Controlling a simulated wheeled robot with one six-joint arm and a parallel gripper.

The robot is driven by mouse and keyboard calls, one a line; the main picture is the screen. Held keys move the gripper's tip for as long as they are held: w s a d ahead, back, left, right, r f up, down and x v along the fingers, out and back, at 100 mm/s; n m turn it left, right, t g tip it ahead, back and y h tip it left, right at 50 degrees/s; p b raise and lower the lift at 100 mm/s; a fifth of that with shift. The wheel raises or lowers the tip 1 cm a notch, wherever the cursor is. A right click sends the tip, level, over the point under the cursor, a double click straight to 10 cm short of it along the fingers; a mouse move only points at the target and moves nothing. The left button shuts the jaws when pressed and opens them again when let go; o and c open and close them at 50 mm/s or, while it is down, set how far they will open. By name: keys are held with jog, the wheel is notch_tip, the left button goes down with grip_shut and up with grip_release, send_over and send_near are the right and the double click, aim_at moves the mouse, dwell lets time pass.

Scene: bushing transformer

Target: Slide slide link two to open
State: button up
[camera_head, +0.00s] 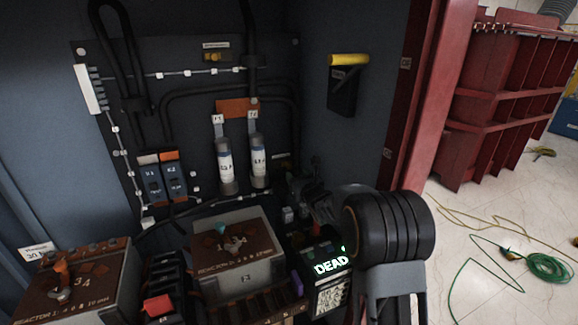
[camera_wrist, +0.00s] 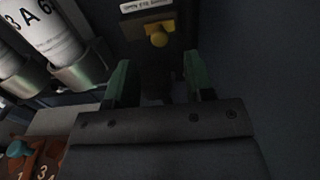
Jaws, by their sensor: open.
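My gripper (camera_wrist: 157,64) is open in the wrist view, with one green finger on each side of a dark block. A yellow knob (camera_wrist: 158,36) sits on this block under a white label (camera_wrist: 146,5) that begins "OPEN". The fingers frame the block's lower part; I cannot tell if they touch it. No marking that reads slide link two is legible, so I cannot tell which part it is. In the head view my gripper (camera_head: 303,203) is dark and small, low and right of two grey-white fuses (camera_head: 225,160) (camera_head: 259,160).
A grey box with a brown top (camera_head: 235,245) stands below the panel. A black meter reading "DEAD" (camera_head: 330,268) is beside my arm. A yellow-topped black holder (camera_head: 347,85) hangs on the right wall. Cables run across the panel.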

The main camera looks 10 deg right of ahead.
aim_at(290, 168)
jog(key=shift+w+a+p, duration=0.2)
jog(key=shift+w+a, duration=0.05)
jog(key=shift+w, duration=0.9)
jog(key=shift+w+a+p, duration=0.15)
jog(key=shift+w+a, duration=0.05)
jog(key=shift+w, duration=0.9)
jog(key=shift+w+a+p, duration=0.2)
jog(key=shift+w+a, duration=0.05)
jog(key=shift+w, duration=0.9)
grip_shut()
